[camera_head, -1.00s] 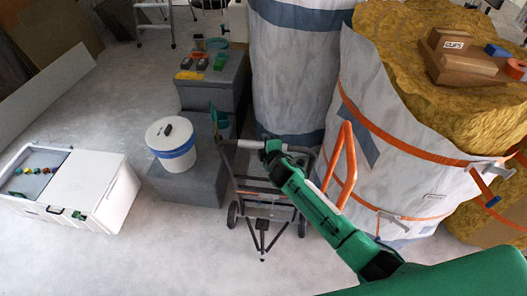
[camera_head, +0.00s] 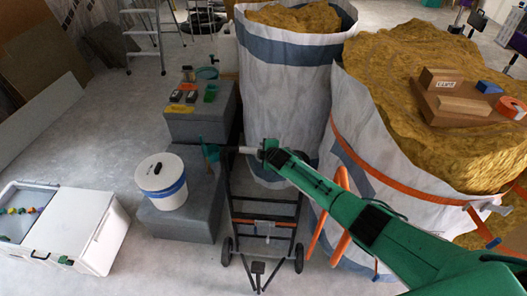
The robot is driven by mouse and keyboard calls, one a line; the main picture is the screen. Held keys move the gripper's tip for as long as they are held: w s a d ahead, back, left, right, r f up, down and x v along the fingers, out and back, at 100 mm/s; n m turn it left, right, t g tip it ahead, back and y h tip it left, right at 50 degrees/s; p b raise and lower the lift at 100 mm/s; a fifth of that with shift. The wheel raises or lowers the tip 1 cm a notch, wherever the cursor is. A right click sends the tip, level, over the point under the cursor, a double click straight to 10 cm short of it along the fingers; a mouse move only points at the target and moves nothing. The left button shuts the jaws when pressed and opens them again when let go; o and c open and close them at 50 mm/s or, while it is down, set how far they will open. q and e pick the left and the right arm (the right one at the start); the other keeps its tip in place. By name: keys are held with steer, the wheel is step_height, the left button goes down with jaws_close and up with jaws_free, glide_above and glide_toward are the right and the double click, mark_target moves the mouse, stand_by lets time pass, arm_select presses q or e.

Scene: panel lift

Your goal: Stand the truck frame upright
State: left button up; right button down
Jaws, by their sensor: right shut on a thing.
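The truck frame (camera_head: 265,217) is a dark metal hand-truck frame with crossbars, a black wheel on each side at its lower end and a short forked piece in front of them. It stands at the centre of the head view, beside the grey blocks; its exact tilt is hard to tell. My right arm comes in from the lower right across it. My right gripper (camera_head: 236,150) is shut on the upper end of the truck frame; my arm partly hides that end. My left gripper is not in view.
Grey blocks, one carrying a white bucket (camera_head: 161,184), stand close on the left. Large white bags (camera_head: 285,90) of yellow-brown material stand behind and right. Orange bars (camera_head: 335,205) stand beside my right arm. A white chest (camera_head: 75,225) is at far left.

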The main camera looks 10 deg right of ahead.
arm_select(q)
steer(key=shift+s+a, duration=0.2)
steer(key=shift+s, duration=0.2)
arm_select(e)
steer(key=shift+w+d+r, duration=0.15)
steer(key=shift+w+r, duration=0.05)
steer(key=shift+r, duration=0.1)
steer(key=c, duration=1.1)
jaws_free()
steer(key=shift+w, duration=0.15)
steer(key=shift+c, duration=0.2)
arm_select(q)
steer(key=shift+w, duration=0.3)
arm_select(e)
steer(key=shift+d+f, duration=0.1)
steer(key=shift+f, duration=0.1)
arm_select(q)
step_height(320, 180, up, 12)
steer(key=p, duration=1.1)
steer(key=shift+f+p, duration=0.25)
steer(key=shift+p, duration=0.1)
arm_select(e)
steer(key=v, duration=1.4)
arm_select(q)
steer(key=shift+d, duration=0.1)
